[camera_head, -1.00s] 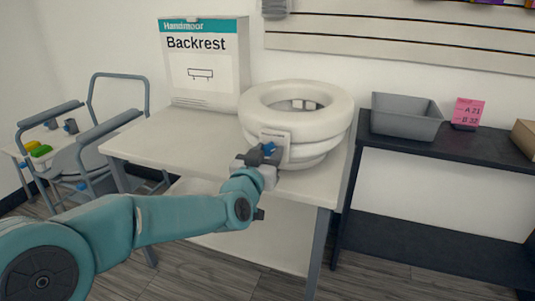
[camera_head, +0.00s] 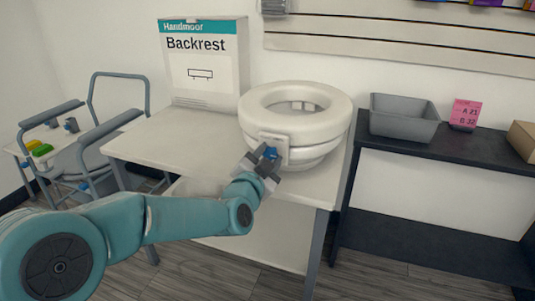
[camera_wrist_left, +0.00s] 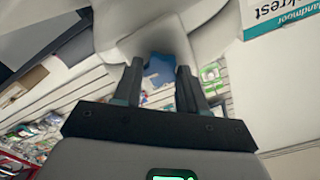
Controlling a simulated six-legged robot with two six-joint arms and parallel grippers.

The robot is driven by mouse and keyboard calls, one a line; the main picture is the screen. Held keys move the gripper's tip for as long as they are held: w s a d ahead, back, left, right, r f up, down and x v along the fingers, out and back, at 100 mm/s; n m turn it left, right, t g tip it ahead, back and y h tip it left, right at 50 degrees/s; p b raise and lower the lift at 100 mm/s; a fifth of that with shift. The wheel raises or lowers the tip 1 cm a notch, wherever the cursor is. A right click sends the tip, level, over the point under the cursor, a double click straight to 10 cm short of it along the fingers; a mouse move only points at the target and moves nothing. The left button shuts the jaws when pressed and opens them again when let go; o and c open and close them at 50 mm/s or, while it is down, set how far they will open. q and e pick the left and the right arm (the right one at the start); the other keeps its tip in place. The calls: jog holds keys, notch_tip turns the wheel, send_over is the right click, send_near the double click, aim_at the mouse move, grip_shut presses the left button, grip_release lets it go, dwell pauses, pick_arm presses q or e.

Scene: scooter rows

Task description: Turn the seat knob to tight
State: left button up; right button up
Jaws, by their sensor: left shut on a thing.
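The seat (camera_head: 296,121) is a thick white ring on the white table, with a pale bracket on its front. The blue seat knob (camera_head: 270,152) sits on that bracket. My left gripper (camera_head: 267,160) is at the knob, its fingers on either side and shut on it. In the left wrist view the knob (camera_wrist_left: 160,70) shows as a blue lobed shape between the two dark fingertips (camera_wrist_left: 160,80). The fingers are rolled at a slant in the head view. Any tight or loose marking is too small to read. My right gripper is out of view.
A Backrest box (camera_head: 204,64) stands on the white table (camera_head: 165,142) behind the seat. A dark shelf (camera_head: 440,165) on the right holds a grey bin (camera_head: 404,118) and a pink card (camera_head: 465,113). A commode chair frame (camera_head: 85,160) stands at the left.

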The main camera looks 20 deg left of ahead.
pick_arm(q)
jog(key=m+p, duration=0.1)
jog(key=m, duration=0.4)
jog(key=shift+m, duration=0.3)
jog(key=m+p, duration=0.1)
jog(key=m, duration=0.4)
jog(key=shift+f+m+p, duration=0.1)
jog(key=shift+m+p, duration=0.2)
jog(key=shift+p, duration=0.05)
jog(key=o, duration=1.1)
jog(key=shift+c, duration=0.2)
jog(key=shift+s, duration=0.1)
jog(key=s, duration=1.6)
jog(key=shift+a, duration=0.25)
